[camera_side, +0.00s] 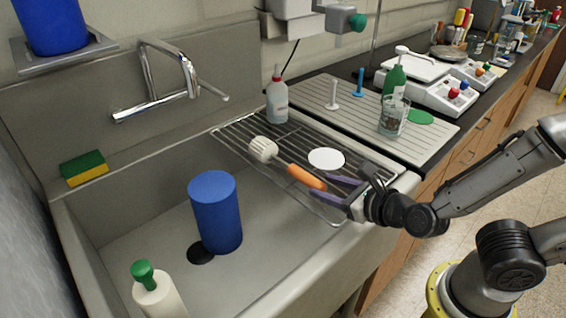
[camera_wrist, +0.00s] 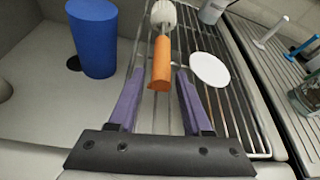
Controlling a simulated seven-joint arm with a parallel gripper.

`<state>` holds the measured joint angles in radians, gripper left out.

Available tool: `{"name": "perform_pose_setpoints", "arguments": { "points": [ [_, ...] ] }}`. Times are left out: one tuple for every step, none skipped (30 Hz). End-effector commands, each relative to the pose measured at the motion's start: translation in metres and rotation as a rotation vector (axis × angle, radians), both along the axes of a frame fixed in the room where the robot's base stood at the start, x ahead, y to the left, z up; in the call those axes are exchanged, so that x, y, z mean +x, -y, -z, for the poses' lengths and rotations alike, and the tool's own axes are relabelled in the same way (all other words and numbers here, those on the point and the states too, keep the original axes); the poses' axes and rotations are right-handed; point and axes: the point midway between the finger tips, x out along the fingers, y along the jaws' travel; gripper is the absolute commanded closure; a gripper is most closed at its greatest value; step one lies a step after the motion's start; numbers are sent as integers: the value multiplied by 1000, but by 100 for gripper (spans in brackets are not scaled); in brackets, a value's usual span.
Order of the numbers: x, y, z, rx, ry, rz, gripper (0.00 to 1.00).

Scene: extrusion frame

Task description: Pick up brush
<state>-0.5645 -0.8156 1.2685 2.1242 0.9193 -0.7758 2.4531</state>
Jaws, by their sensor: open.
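The brush has a white bristle head (camera_side: 263,149) and an orange handle (camera_side: 306,177). It lies on the wire rack over the sink, head pointing away from my gripper. In the wrist view its orange handle (camera_wrist: 161,62) stands ahead of and between my two purple fingers, with the white head (camera_wrist: 164,14) at the top. My gripper (camera_side: 338,188) is open with nothing between its fingers. It is low over the rack's near right end, close to the handle's end. I cannot tell whether a finger touches the handle.
A white disc (camera_side: 326,159) lies on the rack (camera_side: 232,140) right beside the brush. A blue cylinder (camera_side: 216,212) stands in the sink to the left. A white bottle (camera_side: 277,100) stands behind the rack. A glass (camera_side: 393,117) and green bottle stand on the drainboard at right.

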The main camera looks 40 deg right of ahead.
Motion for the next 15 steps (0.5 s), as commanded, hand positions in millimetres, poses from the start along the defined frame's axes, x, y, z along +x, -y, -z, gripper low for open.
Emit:
{"name": "perform_pose_setpoints", "arguments": {
  "points": [
    [4,1,1,-1,0,3,51],
    [7,2,2,-1,0,3,51],
    [11,3,4,-3,0,4,51],
    [15,4,5,-1,0,5,51],
    [19,5,7,-2,-2,6,51],
    [25,5,8,-3,-2,5,51],
    [29,6,9,-2,-2,6,51],
    [33,6,11,-2,-2,4,51],
    [37,6,12,-2,-1,4,51],
    [40,6,13,-2,-1,3,51],
    [42,6,14,-1,0,3,51],
    [44,6,15,-1,-1,2,51],
    [46,6,16,-2,-1,2,51],
    [46,6,16,-1,-1,2,51],
    [47,6,17,-1,-1,2,51]
  ]
}}
